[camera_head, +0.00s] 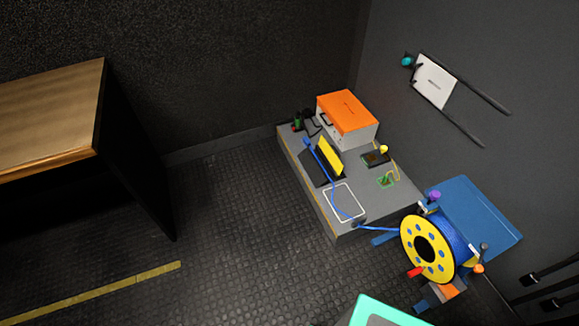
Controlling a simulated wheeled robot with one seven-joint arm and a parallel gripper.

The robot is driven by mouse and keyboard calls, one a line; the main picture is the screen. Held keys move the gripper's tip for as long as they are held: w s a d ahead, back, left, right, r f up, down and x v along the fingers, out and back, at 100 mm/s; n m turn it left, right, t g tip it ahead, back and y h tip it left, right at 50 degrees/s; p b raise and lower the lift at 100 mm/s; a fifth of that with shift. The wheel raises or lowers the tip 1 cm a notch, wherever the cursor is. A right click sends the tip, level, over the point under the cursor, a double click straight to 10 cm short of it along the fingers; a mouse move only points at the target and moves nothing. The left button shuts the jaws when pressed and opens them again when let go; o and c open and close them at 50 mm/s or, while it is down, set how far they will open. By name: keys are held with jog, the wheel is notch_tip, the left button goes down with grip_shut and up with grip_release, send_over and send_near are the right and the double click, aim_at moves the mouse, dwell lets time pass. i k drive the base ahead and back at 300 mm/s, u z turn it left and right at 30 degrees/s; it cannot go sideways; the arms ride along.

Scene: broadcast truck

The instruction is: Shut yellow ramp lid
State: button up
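The yellow ramp lid (331,156) stands tilted up, apparently open, on the dark cable ramp (322,176). The ramp lies on the left part of a low grey platform (352,181). A blue cable (331,187) passes by the ramp and runs on toward the reel; whether it lies inside the ramp's channel is too small to tell. My gripper is not in view.
An orange-topped box (347,112) stands behind the ramp. A yellow reel (412,260) on a blue stand (480,215) is at right. A white outline (344,202) marks the platform. A wooden-topped desk (55,105) is left; floor between is clear. A teal-edged object (372,309) shows at the bottom.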

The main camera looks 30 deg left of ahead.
aim_at(334, 159)
jog(key=u, duration=1.15)
jog(key=i, duration=1.55)
jog(key=z, duration=0.65)
